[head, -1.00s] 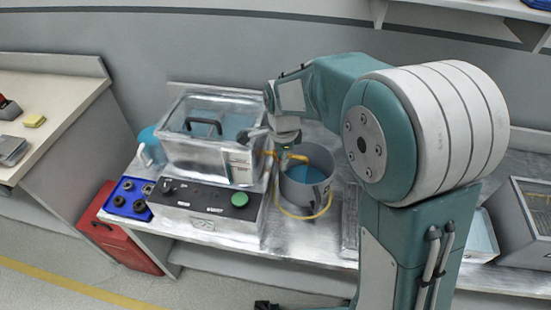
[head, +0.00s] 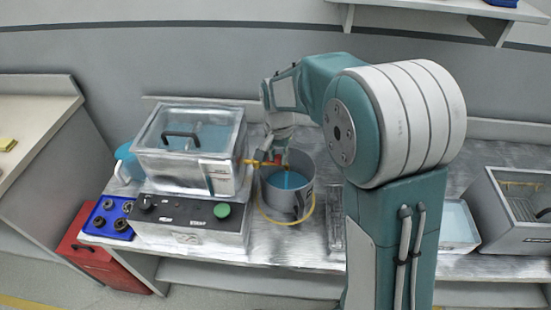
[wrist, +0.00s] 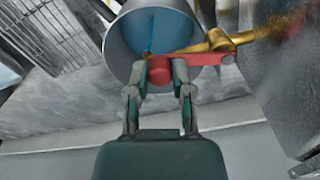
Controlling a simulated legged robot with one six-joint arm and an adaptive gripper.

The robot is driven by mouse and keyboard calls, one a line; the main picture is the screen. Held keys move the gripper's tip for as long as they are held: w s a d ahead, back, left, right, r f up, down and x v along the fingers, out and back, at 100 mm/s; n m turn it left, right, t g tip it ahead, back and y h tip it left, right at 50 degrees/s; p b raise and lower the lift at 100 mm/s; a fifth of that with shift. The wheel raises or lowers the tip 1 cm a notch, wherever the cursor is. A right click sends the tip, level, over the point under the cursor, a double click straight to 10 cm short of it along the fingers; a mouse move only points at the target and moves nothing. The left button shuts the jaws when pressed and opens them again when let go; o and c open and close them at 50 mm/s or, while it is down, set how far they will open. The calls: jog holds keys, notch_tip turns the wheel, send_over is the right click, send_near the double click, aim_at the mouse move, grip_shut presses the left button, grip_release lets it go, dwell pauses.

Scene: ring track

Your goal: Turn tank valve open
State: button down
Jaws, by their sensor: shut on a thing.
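A clear-walled tank (head: 222,120) with a black lid handle and blue liquid stands on a control box. A brass valve (head: 257,166) sticks out of its right side; it also shows in the wrist view (wrist: 222,41) with a red lever (wrist: 205,58). My gripper (wrist: 160,80) is shut on the lever's red end, with a finger on each side. In the head view my gripper (head: 271,153) is beside the valve, above a grey bucket (head: 305,200) with blue liquid inside. A narrow blue streak shows inside the bucket (wrist: 178,28) in the wrist view; I cannot tell if it is flowing.
The control box (head: 180,235) has a green button. A blue tray of round parts (head: 98,222) lies to its left, and a red box (head: 95,255) stands below. A yellow hose (head: 312,209) loops around the bucket. Grey basins (head: 505,235) stand to the right.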

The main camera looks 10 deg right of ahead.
jog(key=shift+w+d+n, duration=0.1)
jog(key=shift+w+n, duration=0.25)
jog(key=shift+n, duration=0.35)
jog(key=c, duration=0.5)
grip_release()
jog(key=shift+w, duration=0.1)
notch_tip(320, 180, up, 12)
jog(key=shift+f, duration=0.1)
